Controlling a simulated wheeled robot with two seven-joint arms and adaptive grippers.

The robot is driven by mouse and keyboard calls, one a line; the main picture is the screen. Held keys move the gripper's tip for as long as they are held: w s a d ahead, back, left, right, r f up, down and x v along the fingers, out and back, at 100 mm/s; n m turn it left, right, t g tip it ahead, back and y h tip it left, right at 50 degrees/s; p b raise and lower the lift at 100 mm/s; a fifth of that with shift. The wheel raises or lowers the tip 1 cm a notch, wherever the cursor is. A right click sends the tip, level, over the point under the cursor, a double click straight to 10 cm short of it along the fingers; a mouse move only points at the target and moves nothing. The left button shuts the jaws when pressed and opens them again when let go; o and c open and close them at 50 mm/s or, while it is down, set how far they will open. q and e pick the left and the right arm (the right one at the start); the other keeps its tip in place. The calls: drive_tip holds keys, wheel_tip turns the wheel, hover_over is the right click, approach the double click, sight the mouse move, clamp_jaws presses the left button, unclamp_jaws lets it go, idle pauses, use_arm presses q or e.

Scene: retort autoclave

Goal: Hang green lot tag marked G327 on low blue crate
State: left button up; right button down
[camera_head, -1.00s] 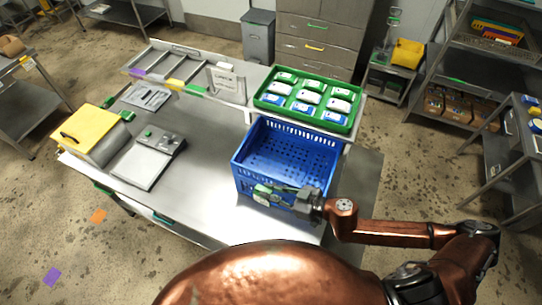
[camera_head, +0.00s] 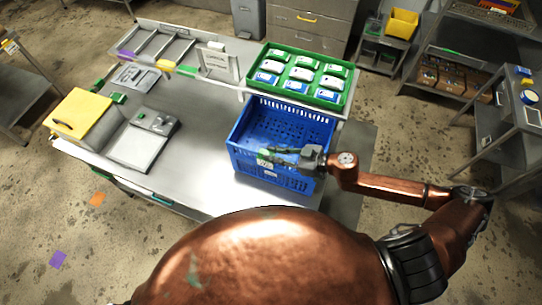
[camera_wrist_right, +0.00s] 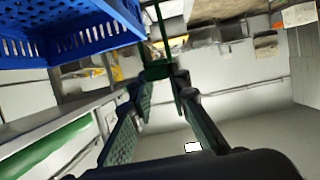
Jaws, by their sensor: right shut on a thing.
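The blue crate (camera_head: 290,177) stands on the steel table, with a pale label low on its front wall. My right gripper (camera_head: 275,155) comes in from the right and is at the crate's front rim in the head view. It is shut on a small green tag (camera_head: 264,157). In the right wrist view the tag (camera_wrist_right: 158,71) shows dark green between the fingertips (camera_wrist_right: 160,85), with a thin green loop above it. The blue crate (camera_wrist_right: 75,25) is at upper left there, apart from the tag in the picture. The marking on the tag cannot be read. My left gripper is not in view.
A green tray (camera_head: 254,91) of several white and blue packs stands behind the crate. A scale (camera_head: 140,145), a yellow-lidded box (camera_head: 78,113) and a sign holder (camera_head: 218,63) are on the table to the left. The table between scale and crate is clear.

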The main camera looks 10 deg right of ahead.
drive_tip(key=shift+w+d+f, duration=0.2)
drive_tip(key=shift+w+f, duration=0.1)
drive_tip(key=shift+w+d+f+b, duration=0.15)
drive_tip(key=shift+w+f+b, duration=0.05)
drive_tip(key=shift+b, duration=0.15)
drive_tip(key=shift+w+d+f+b, duration=0.35)
drive_tip(key=shift+w+b, duration=0.1)
drive_tip(key=shift+b, duration=0.1)
drive_tip(key=shift+w+d+f+b, duration=0.3)
drive_tip(key=shift+w+b, duration=0.15)
drive_tip(key=shift+b, duration=0.1)
drive_tip(key=shift+w+d+f+b, duration=0.2)
drive_tip(key=shift+w+b, duration=0.15)
drive_tip(key=shift+b, duration=0.15)
drive_tip(key=shift+f, duration=0.35)
drive_tip(key=shift+p, duration=1)
